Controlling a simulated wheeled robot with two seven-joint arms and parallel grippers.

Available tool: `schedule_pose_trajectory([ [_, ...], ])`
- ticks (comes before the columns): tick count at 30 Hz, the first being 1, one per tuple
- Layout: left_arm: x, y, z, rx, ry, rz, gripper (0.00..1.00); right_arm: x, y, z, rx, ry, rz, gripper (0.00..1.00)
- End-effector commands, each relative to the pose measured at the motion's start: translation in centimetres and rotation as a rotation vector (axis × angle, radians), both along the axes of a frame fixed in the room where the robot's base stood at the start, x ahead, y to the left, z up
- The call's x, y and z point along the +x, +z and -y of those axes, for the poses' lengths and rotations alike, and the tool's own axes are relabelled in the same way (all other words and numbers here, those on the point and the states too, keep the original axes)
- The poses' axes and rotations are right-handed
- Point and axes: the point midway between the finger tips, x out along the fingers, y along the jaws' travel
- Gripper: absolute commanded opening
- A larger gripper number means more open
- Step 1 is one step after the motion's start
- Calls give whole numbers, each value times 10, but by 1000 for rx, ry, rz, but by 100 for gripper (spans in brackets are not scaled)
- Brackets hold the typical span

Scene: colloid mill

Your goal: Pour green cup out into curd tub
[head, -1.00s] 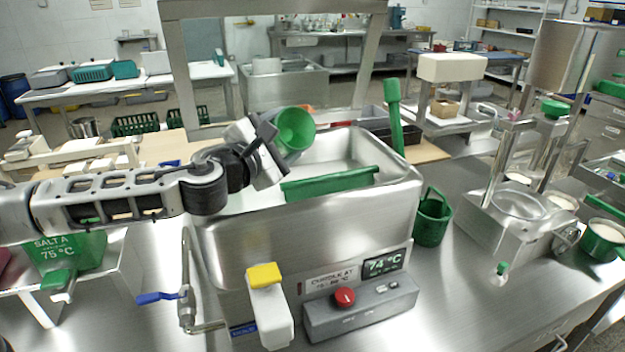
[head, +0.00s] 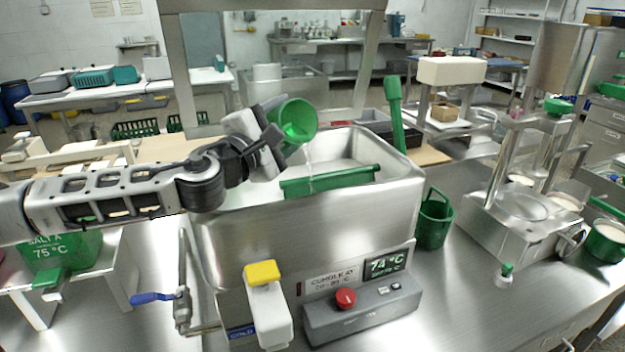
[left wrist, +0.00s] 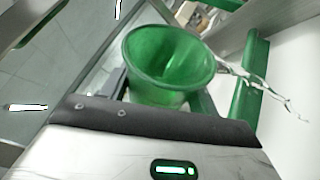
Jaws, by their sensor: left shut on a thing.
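The green cup (head: 297,121) is held tilted by my left gripper (head: 268,142) above the curd tub (head: 310,238), its mouth facing right and towards the camera. A thin clear stream falls from its lip into the steel tub, near the green bar inside. The left wrist view shows the cup (left wrist: 166,62) with its mouth open to the camera and the stream leaving its right side. My left gripper is shut on the cup. My right gripper is not in view.
A green paddle handle (head: 394,110) stands up at the tub's back right corner. A green bucket (head: 434,220) hangs or stands right of the tub. A control box with a red button (head: 345,297) and a yellow-topped white tap (head: 264,273) are in front.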

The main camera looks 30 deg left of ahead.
Motion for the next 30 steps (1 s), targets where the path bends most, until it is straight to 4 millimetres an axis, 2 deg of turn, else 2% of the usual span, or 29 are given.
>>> schedule_pose_trajectory([
  [30, -4, 6, 9, 105, 1, 47, 36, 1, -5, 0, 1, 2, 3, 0],
])
